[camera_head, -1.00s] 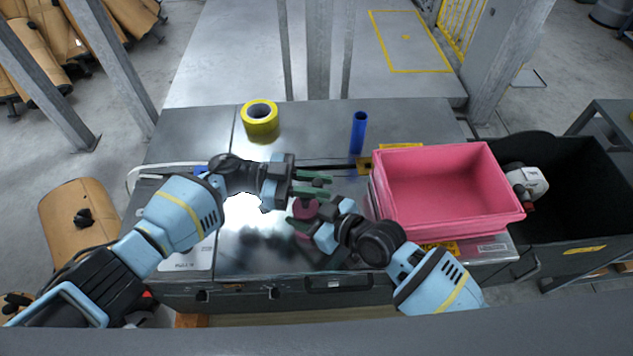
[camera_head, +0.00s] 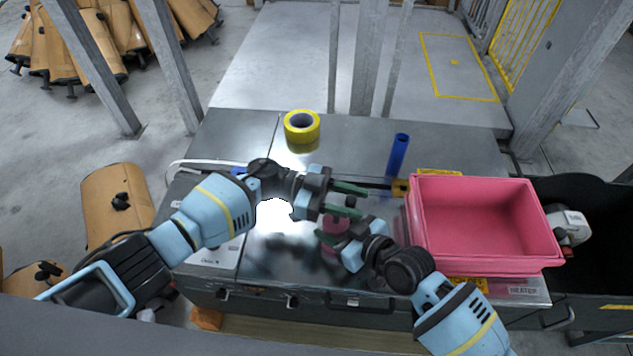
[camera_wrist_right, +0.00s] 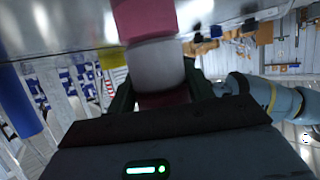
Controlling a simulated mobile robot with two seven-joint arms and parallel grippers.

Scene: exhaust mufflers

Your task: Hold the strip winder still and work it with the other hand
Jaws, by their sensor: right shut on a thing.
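The strip winder (camera_head: 332,240) is a small pink, roughly cylindrical thing above the front middle of the metal worktop. In the right wrist view it shows a pink end, a pale grey middle (camera_wrist_right: 158,65) and a dark pink part between the fingers. My right gripper (camera_head: 331,248) is shut on it from the right. My left gripper (camera_head: 350,200) comes from the left, its two green fingers apart and empty, just beyond and above the winder. The right fingers partly hide the winder, and I cannot tell whether it touches the worktop.
A pink bin (camera_head: 485,225) stands to the right on the worktop (camera_head: 235,140). A yellow tape roll (camera_head: 302,127) and a blue tube (camera_head: 398,155) stand at the back. Grey posts rise behind.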

